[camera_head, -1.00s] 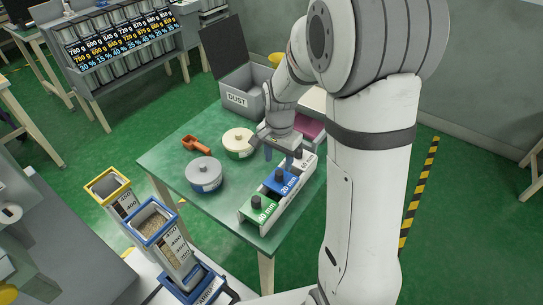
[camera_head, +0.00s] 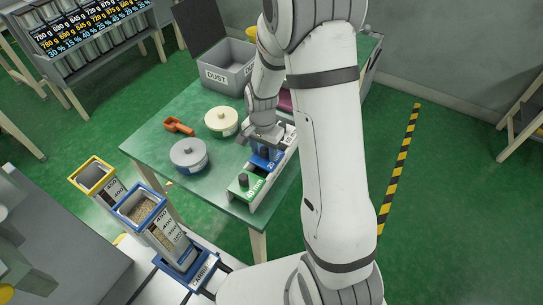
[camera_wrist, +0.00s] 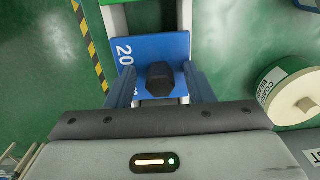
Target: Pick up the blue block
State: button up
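The blue block (camera_head: 260,162) is marked 20 mm and sits in a white rack between a green block (camera_head: 246,190) and a pale block (camera_head: 290,135). In the wrist view the blue block (camera_wrist: 172,46) has a dark knob (camera_wrist: 160,76) on top. My gripper (camera_head: 263,146) is over the blue block and partly hides it in the head view. In the wrist view my gripper (camera_wrist: 160,74) is open, one finger on each side of the knob, with small gaps visible.
The rack (camera_head: 272,182) stands near the right edge of the green table (camera_head: 185,108). A grey tin (camera_head: 189,154), a cream tin (camera_head: 221,120), an orange scoop (camera_head: 178,126) and a DUST bin (camera_head: 216,76) are to its left and behind. Yellow (camera_head: 91,176) and blue-rimmed (camera_head: 142,205) containers stand at front left.

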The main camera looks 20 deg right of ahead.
jog(key=c, duration=1)
grip_shut()
